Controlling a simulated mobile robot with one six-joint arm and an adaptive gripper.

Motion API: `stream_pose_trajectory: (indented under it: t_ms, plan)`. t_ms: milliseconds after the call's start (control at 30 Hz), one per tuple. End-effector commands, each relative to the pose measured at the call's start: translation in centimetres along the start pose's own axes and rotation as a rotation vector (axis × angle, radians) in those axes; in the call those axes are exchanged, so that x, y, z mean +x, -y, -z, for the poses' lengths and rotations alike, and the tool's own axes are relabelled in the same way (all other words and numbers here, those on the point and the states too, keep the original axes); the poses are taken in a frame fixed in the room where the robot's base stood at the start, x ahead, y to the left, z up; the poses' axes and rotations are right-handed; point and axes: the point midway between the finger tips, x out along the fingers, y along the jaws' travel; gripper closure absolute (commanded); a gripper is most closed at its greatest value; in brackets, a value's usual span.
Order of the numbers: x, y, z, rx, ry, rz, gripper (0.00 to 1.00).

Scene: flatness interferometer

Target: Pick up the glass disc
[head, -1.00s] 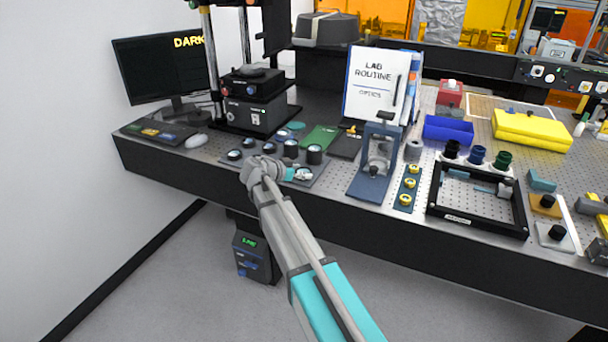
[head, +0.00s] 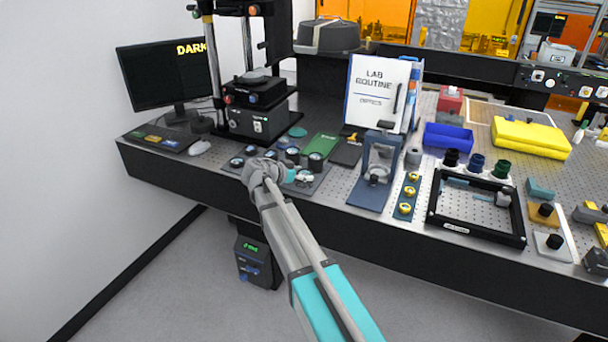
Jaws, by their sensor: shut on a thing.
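My gripper (head: 303,178) is at the end of the grey and teal arm, low over the dark mat (head: 318,184) at the bench's front left. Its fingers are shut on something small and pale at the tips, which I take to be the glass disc. The fingers and wrist hide most of it, so its outline is not clear. I cannot tell whether it touches the mat. Several round optics in dark mounts stand on the mat just behind and left of the gripper, among them a taller black one (head: 315,162).
A blue upright stand (head: 370,193) is right of the gripper, beside a strip with yellow-ringed parts (head: 405,208). A black frame (head: 476,232) lies farther right. A black instrument (head: 258,118) and a monitor (head: 165,75) stand behind left. The bench's front edge is close.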

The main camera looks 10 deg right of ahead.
Motion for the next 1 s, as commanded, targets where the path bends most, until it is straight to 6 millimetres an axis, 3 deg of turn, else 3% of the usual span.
stream_pose_trajectory:
  t_ms: [33, 567, 700, 1000]
  plan:
    - [-0.4, 0.0, 1.0, 0.0, 0.0, 0.0, 0.71]
    - [-5.8, -4.2, 5.4, -0.001, 0.0, 0.001, 0.71]
    - [-8.1, -6.9, 5.6, -0.001, 0.0, 0.002, 0.71]
    - [-11.2, -10.0, 6.2, 0.0, 0.0, 0.001, 0.71]
